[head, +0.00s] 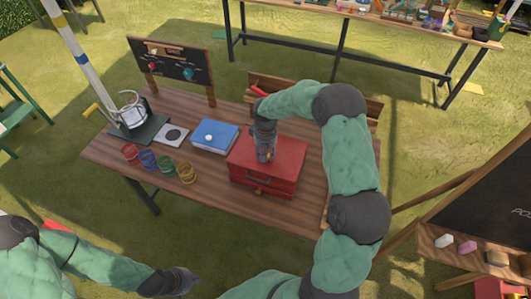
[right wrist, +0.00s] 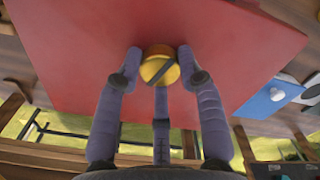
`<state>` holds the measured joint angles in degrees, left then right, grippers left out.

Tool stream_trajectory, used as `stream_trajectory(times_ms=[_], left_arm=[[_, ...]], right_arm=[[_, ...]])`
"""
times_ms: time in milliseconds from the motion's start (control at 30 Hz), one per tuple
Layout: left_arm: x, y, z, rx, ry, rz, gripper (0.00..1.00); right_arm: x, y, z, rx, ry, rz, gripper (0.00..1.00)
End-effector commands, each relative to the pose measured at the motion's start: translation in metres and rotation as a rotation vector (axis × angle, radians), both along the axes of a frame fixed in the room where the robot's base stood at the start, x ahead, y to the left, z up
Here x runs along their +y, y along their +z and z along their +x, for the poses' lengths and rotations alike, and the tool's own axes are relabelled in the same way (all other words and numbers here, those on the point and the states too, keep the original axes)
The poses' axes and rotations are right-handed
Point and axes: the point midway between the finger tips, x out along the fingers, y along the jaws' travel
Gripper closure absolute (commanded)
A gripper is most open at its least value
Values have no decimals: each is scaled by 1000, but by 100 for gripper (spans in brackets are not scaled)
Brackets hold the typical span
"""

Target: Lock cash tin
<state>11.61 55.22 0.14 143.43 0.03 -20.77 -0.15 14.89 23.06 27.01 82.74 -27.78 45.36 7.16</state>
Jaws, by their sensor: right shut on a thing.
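The red cash tin (head: 284,152) sits closed on the wooden table, with a brass-coloured catch (head: 258,191) on its front. A round gold lock knob (right wrist: 159,66) with a dark slanted slot stands on the tin's red face (right wrist: 80,50) in the right wrist view. My right gripper (right wrist: 159,72) has its purple fingers around this knob, shut on it. In the head view my right gripper (head: 265,153) reaches down onto the tin's lid and hides the knob. My left gripper (head: 180,281) hangs in front of the table, away from the tin; its finger opening is unclear.
A blue and white box (head: 214,136) stands just left of the tin. Several coloured rings or baskets (head: 167,164) line the table's front left. A scale-like stand (head: 133,118) and a signboard (head: 170,61) are farther back. The table's front right (head: 268,208) is bare.

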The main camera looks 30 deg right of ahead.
Motion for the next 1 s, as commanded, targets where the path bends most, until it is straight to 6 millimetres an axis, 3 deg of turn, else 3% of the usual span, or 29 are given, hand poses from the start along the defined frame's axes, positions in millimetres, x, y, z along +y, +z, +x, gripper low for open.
stream_trajectory(times_ms=[433, 1000], left_arm=[[0, 4, 0, 0, 0, 0, 100], [0, 5, 0, 0, 0, 0, 100]], right_arm=[[0, 0, 0, -1, 297, 0, 94], [0, 0, 1, -2, 377, -1, 94]])
